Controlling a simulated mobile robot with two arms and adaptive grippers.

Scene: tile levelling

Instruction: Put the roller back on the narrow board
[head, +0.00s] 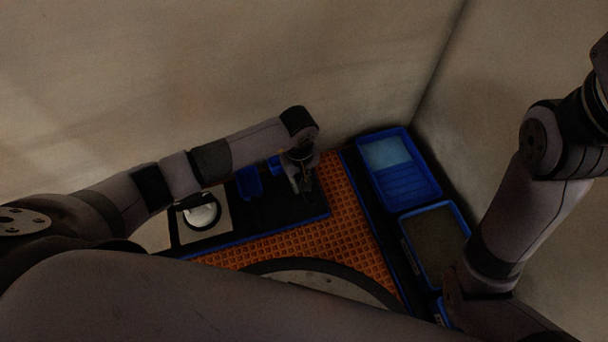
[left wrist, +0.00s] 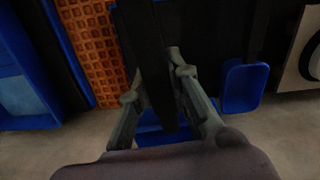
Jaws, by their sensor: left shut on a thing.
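My left gripper (head: 304,184) reaches over the dark, blue-edged board (head: 285,219) at the back. In the left wrist view, the left gripper (left wrist: 157,72) is shut on a long dark bar (left wrist: 152,45). A blue part (left wrist: 150,133) shows below the bar, between the fingers. The dark picture does not let me tell whether the held thing is the roller. A second dark, blue-edged board (head: 392,242) runs along the right side, under the trays. I cannot tell which board the task calls narrow. My right arm is at the right; its gripper is not visible.
A blue tray with a pale inside (head: 432,190) and a blue tray with a dark inside (head: 463,219) stand at the right. Blue tools (head: 249,183) lie left of my gripper. A pale plate with a round white thing (head: 201,214) is farther left. Orange waffle flooring (head: 345,230) lies between the boards.

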